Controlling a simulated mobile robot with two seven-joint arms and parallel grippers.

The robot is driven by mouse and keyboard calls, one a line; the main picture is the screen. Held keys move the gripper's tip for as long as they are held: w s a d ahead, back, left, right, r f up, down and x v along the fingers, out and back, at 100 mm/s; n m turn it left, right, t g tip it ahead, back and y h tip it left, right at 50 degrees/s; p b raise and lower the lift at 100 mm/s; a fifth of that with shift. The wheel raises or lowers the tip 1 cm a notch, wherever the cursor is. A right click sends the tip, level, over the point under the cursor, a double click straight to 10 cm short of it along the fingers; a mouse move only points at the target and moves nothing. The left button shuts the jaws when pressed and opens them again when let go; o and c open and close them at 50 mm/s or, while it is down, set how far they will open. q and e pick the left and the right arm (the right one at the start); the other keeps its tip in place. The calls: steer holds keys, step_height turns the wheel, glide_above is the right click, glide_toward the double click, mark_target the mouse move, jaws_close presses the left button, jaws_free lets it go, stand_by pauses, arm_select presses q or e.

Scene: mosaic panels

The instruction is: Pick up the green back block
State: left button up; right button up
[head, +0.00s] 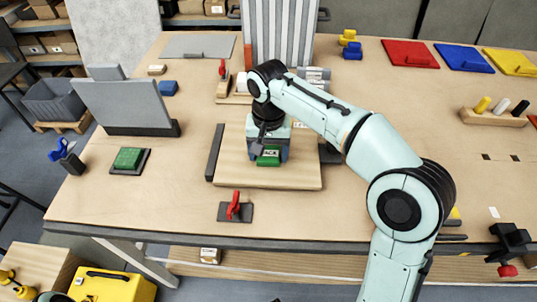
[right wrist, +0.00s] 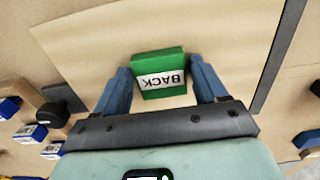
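The green back block (head: 268,160), with a white label reading BACK, sits on the light wooden board (head: 230,172) in the middle of the table. It also shows in the right wrist view (right wrist: 159,63), its label upside down. My right gripper (head: 269,152) points down over the block. In the right wrist view the two blue fingers (right wrist: 160,72) are apart, one on each side of the block, with a narrow gap on either side. How far the fingertips reach down beside the block is hard to tell. My left gripper is not in view.
A red toggle clamp (head: 233,208) stands in front of the board, and a dark bar (head: 214,152) runs along its left edge. Another green item (head: 129,158) sits on a dark pad at left. Blue labelled blocks (right wrist: 32,132) show in the right wrist view. The left front table is clear.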

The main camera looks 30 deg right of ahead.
steer(key=c, duration=0.6)
steer(key=shift+c, duration=0.2)
